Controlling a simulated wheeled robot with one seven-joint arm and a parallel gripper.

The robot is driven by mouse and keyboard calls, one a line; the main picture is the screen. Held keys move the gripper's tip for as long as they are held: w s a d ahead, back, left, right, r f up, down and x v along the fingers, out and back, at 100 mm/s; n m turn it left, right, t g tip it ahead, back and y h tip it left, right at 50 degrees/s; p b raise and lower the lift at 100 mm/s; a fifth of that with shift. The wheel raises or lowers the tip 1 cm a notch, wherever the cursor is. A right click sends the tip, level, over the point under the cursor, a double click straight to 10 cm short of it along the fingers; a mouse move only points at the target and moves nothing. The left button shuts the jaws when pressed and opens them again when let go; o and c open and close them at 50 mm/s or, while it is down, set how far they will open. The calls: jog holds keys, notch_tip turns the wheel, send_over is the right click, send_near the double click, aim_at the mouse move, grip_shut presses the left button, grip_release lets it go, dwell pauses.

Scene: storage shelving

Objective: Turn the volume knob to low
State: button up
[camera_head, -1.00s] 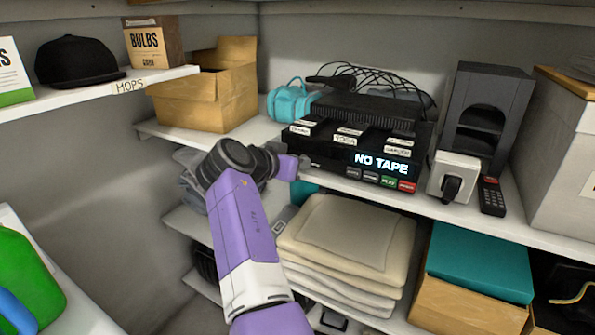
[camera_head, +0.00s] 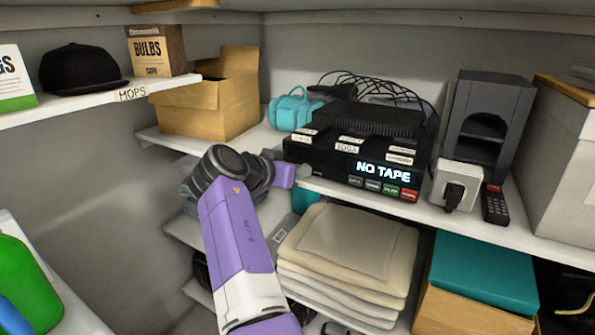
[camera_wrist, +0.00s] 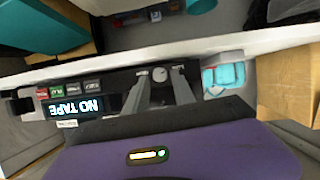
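A black tape player (camera_head: 330,162) with a lit "NO TAPE" display (camera_head: 384,173) sits on the middle shelf. A round grey knob (camera_wrist: 159,74) on its front face shows in the wrist view, which is upside down. My gripper (camera_wrist: 160,73) is open, with one finger on each side of the knob. I cannot tell whether the fingers touch it. In the head view my gripper (camera_head: 300,171) is at the player's left front, and it hides the knob. No marking for the knob's setting is readable.
A teal bag (camera_head: 291,110) and an open cardboard box (camera_head: 208,106) stand to the left. Folded cloths (camera_head: 350,245) lie on the shelf below.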

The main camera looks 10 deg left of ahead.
jog(key=v, duration=0.6)
jog(key=shift+s+b, duration=0.25)
jog(key=shift+b, duration=0.1)
jog(key=shift+a, duration=0.2)
